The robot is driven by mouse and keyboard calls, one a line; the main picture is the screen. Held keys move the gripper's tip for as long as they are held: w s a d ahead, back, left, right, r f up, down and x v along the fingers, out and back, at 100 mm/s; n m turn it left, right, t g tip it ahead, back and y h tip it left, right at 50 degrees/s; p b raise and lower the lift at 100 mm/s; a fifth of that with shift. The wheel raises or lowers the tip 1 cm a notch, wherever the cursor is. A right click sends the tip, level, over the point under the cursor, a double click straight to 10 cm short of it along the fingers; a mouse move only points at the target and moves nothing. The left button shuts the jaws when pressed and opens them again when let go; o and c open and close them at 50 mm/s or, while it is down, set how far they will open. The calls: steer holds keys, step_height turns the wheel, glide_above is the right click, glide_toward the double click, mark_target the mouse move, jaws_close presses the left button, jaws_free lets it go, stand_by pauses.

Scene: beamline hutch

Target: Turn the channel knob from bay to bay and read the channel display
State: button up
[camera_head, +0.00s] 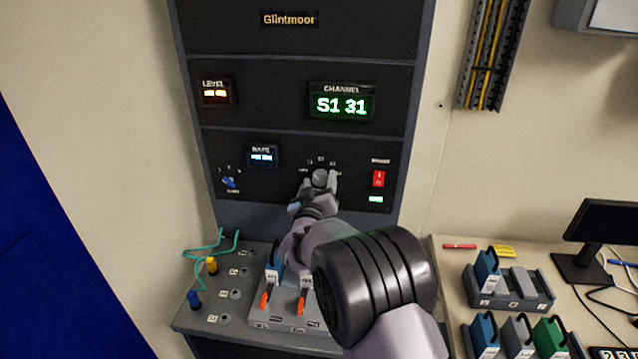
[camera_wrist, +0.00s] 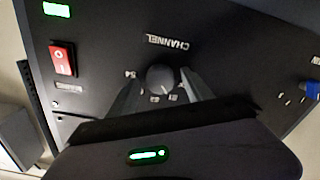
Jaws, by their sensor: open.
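In the wrist view the knob (camera_wrist: 160,77) sits between the two fingers of my gripper (camera_wrist: 163,88), below the upside-down CHANNEL label. My gripper (camera_head: 319,184) is open around the knob; whether a finger touches it I cannot tell. The channel display (camera_head: 342,106) glows green and reads "S1 31".
A red switch (camera_head: 378,178) is right of the knob. A blue knob (camera_head: 229,182) and the RATE display (camera_head: 262,156) are to its left, the LEVEL display (camera_head: 215,93) higher. Below, a sloped shelf (camera_head: 190,318) holds plugs, cables and orange levers. A desk with coloured modules stands right.

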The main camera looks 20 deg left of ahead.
jaws_close()
steer(key=shift+f+b, duration=0.15)
steer(key=shift+b, duration=0.2)
steer(key=m+b, duration=0.1)
steer(key=b, duration=0.1)
steer(key=m+b, duration=0.1)
steer(key=b, duration=0.1)
steer(key=shift+f+m, duration=0.25)
steer(key=shift+m, duration=0.15)
steer(key=m+b, duration=0.3)
steer(key=b, duration=0.2)
steer(key=shift+r, duration=0.1)
steer(key=shift+r+m+b, duration=0.15)
steer(key=shift+m+b, duration=0.85)
steer(key=shift+b, duration=0.05)
jaws_free()
steer(key=shift+r, duration=0.1)
